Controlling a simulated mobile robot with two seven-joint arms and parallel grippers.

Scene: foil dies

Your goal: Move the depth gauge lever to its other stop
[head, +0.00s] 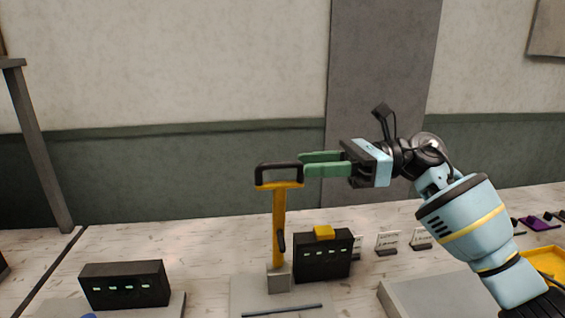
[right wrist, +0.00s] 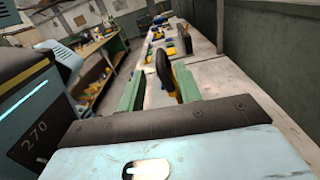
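The lever, a yellow upright arm (head: 279,225) with a black loop-shaped handle (head: 278,166) on top, stands nearly vertical in a grey block (head: 279,279). My right gripper (head: 304,164) comes in from the right at handle height, its two green fingers pointing left. The fingers are parted, with their tips at the right end of the handle. In the right wrist view the black handle (right wrist: 164,72) shows between the open fingers (right wrist: 160,92); I cannot tell whether they touch it. My left gripper is not in view.
A black box with lit marks and a yellow top piece (head: 323,259) stands right behind the lever. Another black lit box (head: 125,284) sits to the left. Small label cards (head: 387,242) stand to the right. A yellow tray (head: 546,262) lies at far right.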

